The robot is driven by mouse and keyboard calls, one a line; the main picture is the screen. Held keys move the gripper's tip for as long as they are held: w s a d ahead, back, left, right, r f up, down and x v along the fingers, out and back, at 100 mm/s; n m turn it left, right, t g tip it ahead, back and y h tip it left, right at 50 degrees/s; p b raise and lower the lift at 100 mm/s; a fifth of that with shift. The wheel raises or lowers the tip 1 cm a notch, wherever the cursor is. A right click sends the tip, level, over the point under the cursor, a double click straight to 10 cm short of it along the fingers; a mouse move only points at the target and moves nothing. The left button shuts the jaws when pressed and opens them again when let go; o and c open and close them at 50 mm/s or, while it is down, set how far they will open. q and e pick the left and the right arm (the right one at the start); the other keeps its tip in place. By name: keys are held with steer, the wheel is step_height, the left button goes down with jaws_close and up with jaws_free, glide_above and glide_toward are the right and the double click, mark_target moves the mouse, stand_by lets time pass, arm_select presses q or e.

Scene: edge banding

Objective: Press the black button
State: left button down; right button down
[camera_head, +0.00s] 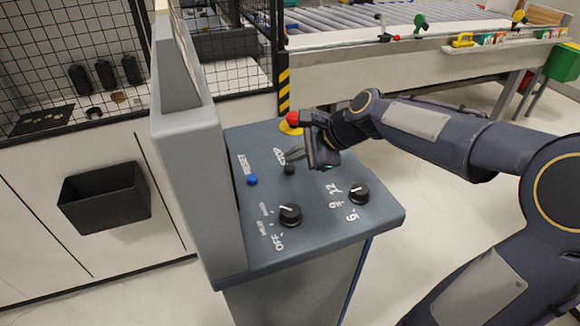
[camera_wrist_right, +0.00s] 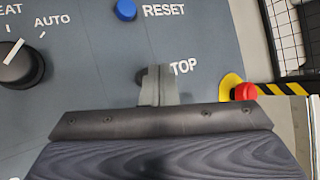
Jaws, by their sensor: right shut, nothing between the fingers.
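The small black button (camera_head: 290,169) sits on the blue-grey control panel (camera_head: 325,232), beside the "STOP" lettering. My right gripper (camera_head: 293,154) is shut and empty, its fingertips close to the button. In the right wrist view the shut fingers (camera_wrist_right: 158,82) partly cover the dark button (camera_wrist_right: 139,76), left of the visible "TOP" letters. I cannot tell whether the fingertips touch it. My left gripper is out of view.
A blue reset button (camera_head: 251,179), two black knobs (camera_head: 290,215) (camera_head: 358,194) and a red emergency button (camera_head: 292,117) on a yellow base share the panel. An upright grey housing (camera_head: 184,150) borders it on the left. A roller conveyor (camera_head: 350,20) stands behind.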

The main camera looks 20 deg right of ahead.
mark_target(295, 169)
steer(key=shift+f, duration=0.2)
stand_by(0.5)
steer(key=shift+f, duration=0.25)
steer(key=shift+f+b, duration=0.45)
steer(key=shift+f, duration=0.05)
stand_by(0.6)
steer(key=shift+r+p, duration=0.95)
step_height(295, 169, up, 5)
steer(key=p, duration=0.5)
